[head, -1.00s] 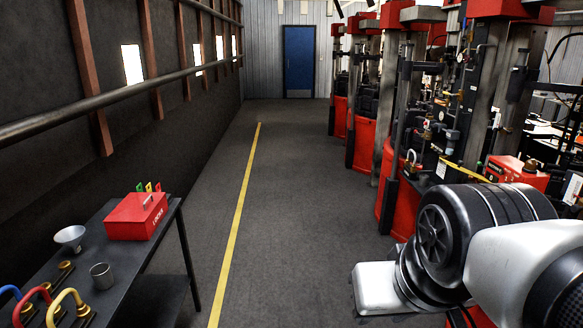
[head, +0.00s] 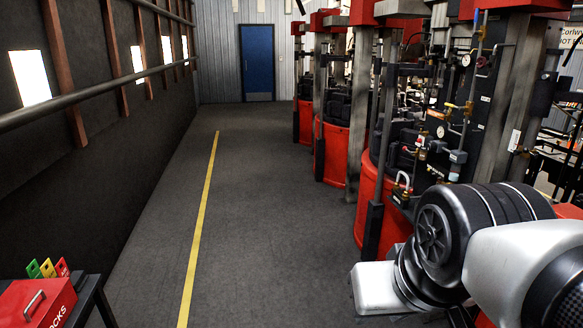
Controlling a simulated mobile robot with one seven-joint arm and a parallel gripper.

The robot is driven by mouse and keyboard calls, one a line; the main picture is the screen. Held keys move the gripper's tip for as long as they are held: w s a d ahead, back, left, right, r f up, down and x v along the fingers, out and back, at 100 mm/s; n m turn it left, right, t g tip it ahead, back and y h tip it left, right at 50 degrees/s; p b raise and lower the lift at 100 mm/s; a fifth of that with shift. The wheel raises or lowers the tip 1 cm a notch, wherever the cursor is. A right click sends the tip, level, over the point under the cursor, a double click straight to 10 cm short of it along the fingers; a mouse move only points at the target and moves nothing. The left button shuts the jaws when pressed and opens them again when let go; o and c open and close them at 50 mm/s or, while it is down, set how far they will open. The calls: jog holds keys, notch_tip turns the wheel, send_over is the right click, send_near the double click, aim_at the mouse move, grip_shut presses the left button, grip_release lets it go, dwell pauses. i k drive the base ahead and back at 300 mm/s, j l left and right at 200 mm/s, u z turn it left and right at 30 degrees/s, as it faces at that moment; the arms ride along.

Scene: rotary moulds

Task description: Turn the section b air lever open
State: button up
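I cannot single out the section b air lever; no label for it is readable in the head view. The nearest machine's panel (head: 437,124) carries gauges, pipes and small valves, among them a small yellow-handled valve (head: 455,106). These parts are too small to tell which section they belong to or how they are set. My folded arm covers the lower right of the view, in front of the machine's lower part. My gripper's fingers do not show.
Red and black machines stand in a row along the right. A clear grey aisle with a yellow floor line (head: 197,238) runs to a blue door (head: 257,62). A red lock box (head: 38,303) sits on a dark table at the lower left. A dark wall lines the left.

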aim_at(460, 108)
jog(key=i+z, duration=0.25)
jog(key=i, duration=0.5)
jog(key=i+j+z, duration=0.2)
jog(key=i, duration=0.55)
jog(key=i+l+z, duration=0.25)
jog(key=i+z, duration=0.15)
jog(key=i, duration=0.15)
jog(key=i+z, duration=0.35)
jog(key=i, duration=0.25)
jog(key=i+j+u, duration=0.2)
jog(key=i, duration=0.25)
jog(key=l+z, duration=0.1)
jog(key=l, duration=0.15)
jog(key=j+u, duration=0.1)
jog(key=j, duration=0.15)
